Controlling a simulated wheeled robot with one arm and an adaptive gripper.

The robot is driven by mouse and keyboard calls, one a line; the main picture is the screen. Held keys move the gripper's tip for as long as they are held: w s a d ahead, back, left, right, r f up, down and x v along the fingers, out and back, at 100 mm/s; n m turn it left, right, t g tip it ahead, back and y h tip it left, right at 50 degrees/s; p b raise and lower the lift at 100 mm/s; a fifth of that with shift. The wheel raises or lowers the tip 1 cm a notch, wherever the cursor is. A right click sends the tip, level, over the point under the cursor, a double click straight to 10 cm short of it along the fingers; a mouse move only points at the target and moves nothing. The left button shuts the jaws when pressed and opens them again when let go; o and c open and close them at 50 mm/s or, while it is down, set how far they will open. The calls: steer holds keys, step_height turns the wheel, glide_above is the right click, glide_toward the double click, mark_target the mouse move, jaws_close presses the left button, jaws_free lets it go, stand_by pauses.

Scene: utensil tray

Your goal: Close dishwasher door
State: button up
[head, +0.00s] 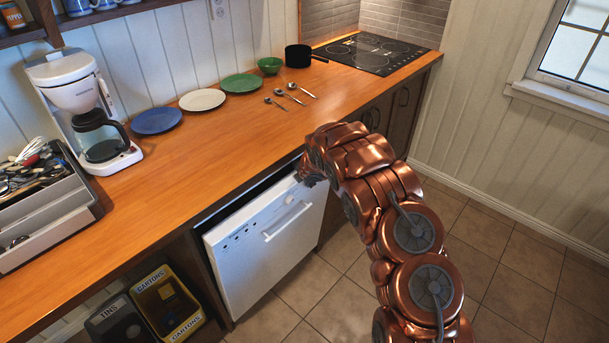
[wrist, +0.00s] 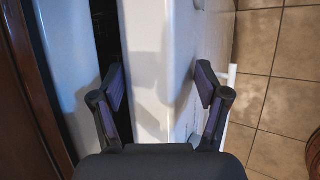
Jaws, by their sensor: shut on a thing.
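The white dishwasher door (head: 265,250) stands under the wooden counter, tilted slightly outward. A dark gap shows along its top, between it and the counter. Its bar handle (head: 287,222) is on the front, and a control strip runs above it. My gripper (head: 308,172) is at the door's upper right corner. In the wrist view the white door edge (wrist: 160,45) lies between the two fingers of my gripper (wrist: 160,84), one finger on the inner side and one on the front side. The fingertip contact is small and partly shaded.
The counter (head: 210,150) overhangs the door and holds plates (head: 202,99), spoons (head: 290,94) and a coffee maker (head: 88,105). Two bins (head: 167,305) stand under the counter left of the dishwasher. The tiled floor (head: 510,260) in front and to the right is clear.

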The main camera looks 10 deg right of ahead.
steer(key=shift+d, duration=0.1)
steer(key=o, duration=1.3)
steer(key=shift+a, duration=0.2)
steer(key=shift+v, duration=5.9)
